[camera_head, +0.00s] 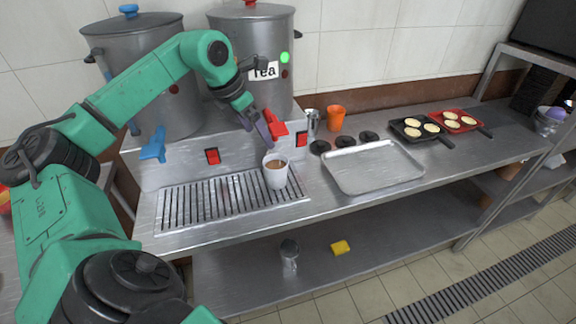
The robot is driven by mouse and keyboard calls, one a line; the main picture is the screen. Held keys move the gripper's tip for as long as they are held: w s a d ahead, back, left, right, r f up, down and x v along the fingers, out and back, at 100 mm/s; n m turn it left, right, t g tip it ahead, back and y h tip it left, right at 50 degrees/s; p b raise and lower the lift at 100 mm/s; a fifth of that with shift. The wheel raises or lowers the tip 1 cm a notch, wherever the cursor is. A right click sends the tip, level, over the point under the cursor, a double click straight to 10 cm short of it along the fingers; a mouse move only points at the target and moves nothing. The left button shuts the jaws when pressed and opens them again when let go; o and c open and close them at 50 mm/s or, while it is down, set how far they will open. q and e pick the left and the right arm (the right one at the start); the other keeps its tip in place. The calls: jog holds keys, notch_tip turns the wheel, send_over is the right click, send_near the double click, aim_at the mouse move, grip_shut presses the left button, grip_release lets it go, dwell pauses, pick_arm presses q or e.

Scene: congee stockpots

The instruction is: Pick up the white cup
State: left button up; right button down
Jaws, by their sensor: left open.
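The white cup (276,176) stands upright at the right end of the slotted drip grate, with brown contents showing inside. My left gripper (262,130) is at the end of the green arm, above and slightly left of the cup, in front of the pot labelled Tea. It is open and apart from the cup, close to the red tap (276,127). The fingers are seen partly edge-on. My right gripper is not in view.
Two large stockpots (150,75) stand behind the drip grate (225,200). A blue tap (153,146) is at left. Right of the cup are an empty metal tray (372,168), a metal pitcher (312,122) and an orange cup (335,118). Pans with round cakes (412,130) stand farther right.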

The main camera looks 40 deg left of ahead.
pick_arm(q)
jog(key=p, duration=0.1)
send_near(273, 162)
jog(key=s+d, duration=0.2)
jog(key=p+x, duration=0.1)
jog(key=x, duration=0.1)
jog(key=p+x, duration=0.1)
jog(key=x, duration=0.1)
jog(key=p+x, duration=0.1)
jog(key=x, duration=0.1)
jog(key=shift+w+d+f, duration=0.15)
jog(key=shift+w+d, duration=0.25)
jog(key=shift+f, duration=0.2)
jog(key=shift+c, duration=1.2)
jog(key=c, duration=1)
jog(key=shift+c, duration=1.3)
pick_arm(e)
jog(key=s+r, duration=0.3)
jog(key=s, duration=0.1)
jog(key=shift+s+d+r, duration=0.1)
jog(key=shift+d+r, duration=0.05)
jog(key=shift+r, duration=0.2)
pick_arm(q)
jog(key=shift+r, duration=0.1)
